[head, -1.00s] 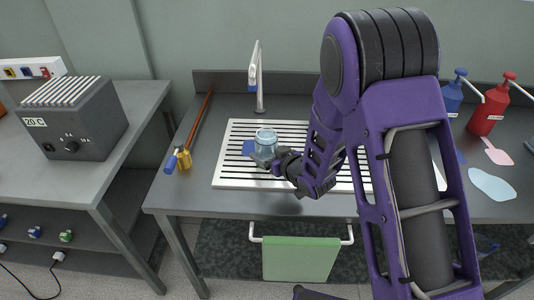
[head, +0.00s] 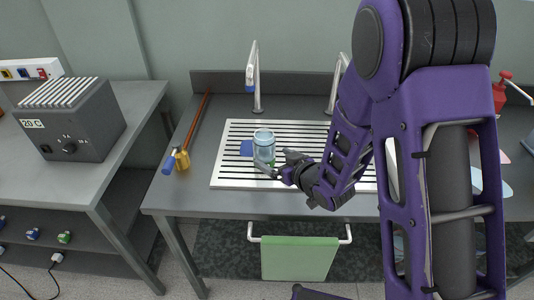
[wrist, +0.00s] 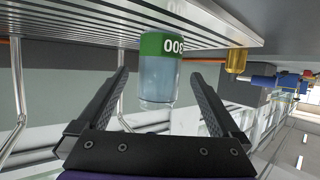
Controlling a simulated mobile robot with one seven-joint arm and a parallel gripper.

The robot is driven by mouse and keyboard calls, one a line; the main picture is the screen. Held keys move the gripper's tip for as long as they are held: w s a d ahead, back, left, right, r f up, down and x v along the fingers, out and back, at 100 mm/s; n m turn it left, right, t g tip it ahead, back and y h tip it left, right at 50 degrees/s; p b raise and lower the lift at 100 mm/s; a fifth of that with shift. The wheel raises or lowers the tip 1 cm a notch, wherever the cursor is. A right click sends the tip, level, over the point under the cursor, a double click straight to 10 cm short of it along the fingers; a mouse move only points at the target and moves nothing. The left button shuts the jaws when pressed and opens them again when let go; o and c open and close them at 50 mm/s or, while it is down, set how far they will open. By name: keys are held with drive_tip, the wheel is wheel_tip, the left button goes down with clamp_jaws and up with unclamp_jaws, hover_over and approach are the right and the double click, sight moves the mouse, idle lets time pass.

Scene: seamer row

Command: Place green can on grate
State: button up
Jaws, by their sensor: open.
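The green can (head: 264,143) is a clear, pale blue cylinder with a green band. It stands upright on the slatted grate (head: 226,180), left of the grate's middle. In the wrist view the green-banded end of the can (wrist: 161,45) meets the grate (wrist: 90,22), with white marks on the band. My gripper (head: 276,162) is at the near right side of the can, jaws apart. In the wrist view the two fingers of my gripper (wrist: 160,82) lie either side of the can, with a visible gap on each side.
Taps (head: 254,80) stand behind the grate. A grey heater box (head: 70,120) is on the left bench.

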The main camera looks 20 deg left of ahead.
drive_tip(key=v, duration=0.6)
idle(0.3)
